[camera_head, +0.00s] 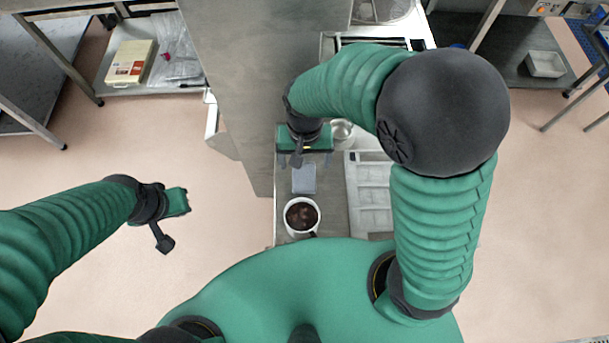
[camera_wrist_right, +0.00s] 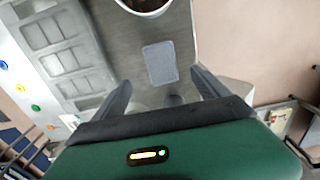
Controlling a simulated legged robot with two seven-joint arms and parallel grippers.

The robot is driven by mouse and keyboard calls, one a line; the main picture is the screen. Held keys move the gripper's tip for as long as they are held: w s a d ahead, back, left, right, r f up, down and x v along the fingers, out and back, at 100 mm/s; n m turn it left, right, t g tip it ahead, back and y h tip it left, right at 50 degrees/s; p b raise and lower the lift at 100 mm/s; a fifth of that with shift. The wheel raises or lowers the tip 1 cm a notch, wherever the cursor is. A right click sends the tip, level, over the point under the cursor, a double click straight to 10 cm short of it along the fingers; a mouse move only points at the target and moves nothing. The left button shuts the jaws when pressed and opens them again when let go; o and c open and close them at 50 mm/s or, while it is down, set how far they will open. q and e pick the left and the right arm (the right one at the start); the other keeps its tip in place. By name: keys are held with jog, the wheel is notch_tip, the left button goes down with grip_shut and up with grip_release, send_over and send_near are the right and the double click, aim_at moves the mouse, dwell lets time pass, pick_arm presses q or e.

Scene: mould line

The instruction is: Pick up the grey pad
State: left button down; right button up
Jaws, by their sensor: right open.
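The grey pad (camera_head: 304,178) is a small flat rectangle lying on the metal worktop. It also shows in the right wrist view (camera_wrist_right: 160,63), uncovered and just beyond the fingers. My right gripper (camera_head: 304,160) is above the worktop at the pad's far side, apart from the pad. My left gripper (camera_head: 178,203) hangs over the floor at the left, away from the worktop.
A white bowl of dark brown contents (camera_head: 301,205) stands near the pad on my side. A pale tray with compartments (camera_head: 353,190) lies to the right. A metal pot (camera_head: 341,133) stands beside my right gripper. A tall grey metal panel (camera_head: 235,90) rises at the left.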

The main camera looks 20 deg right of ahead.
aim_at(304, 173)
jog(key=f, duration=0.5)
jog(key=w+f, duration=0.1)
jog(key=f, duration=0.2)
jog(key=shift+f, duration=0.2)
jog(key=shift+w+f, duration=0.15)
jog(key=shift+f, duration=0.15)
jog(key=c, duration=1.6)
notch_tip(304, 173, up, 10)
jog(key=shift+r, duration=0.1)
